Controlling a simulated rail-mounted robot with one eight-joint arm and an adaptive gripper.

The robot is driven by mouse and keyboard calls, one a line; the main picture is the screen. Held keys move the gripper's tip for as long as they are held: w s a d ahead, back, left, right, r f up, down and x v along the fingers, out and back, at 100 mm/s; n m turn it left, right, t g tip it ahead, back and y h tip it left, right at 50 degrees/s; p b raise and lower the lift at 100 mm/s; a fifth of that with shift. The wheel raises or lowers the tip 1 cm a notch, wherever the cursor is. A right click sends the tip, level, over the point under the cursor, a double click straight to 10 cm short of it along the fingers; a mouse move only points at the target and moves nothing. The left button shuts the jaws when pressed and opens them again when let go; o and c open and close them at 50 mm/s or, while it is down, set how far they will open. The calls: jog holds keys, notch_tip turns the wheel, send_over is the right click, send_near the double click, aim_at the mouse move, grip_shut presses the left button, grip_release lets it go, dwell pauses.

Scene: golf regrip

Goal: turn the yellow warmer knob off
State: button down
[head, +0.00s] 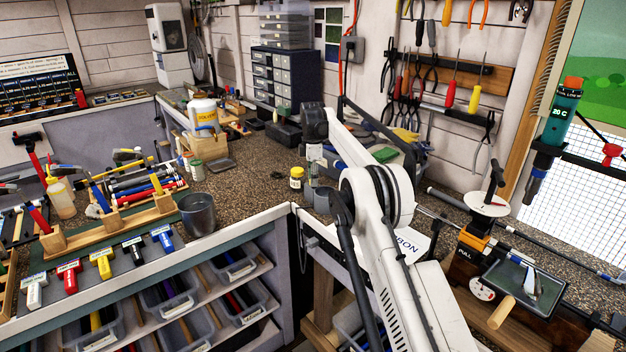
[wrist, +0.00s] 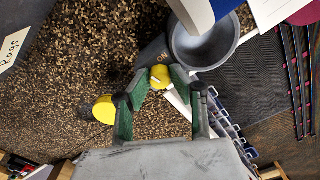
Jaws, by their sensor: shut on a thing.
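The yellow warmer knob (wrist: 160,77) shows in the wrist view between the green-padded fingertips of my gripper (wrist: 159,82). My gripper is shut on the knob, one finger on each side. A pale line shows on the knob's face. The knob sits on the near side of the grey round warmer (wrist: 204,52), whose open top is partly covered by a white and blue thing.
A yellow-lidded jar (head: 297,178) stands on the speckled worktop; its lid (wrist: 104,109) is left of my left finger in the wrist view. A grey bucket (head: 198,213) stands further left. A blue divided case (wrist: 224,125) lies right of my gripper.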

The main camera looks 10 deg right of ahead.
dwell(0.3)
jog(key=c, duration=1.5)
grip_release()
jog(key=shift+r, duration=0.15)
jog(key=shift+r, duration=3.6)
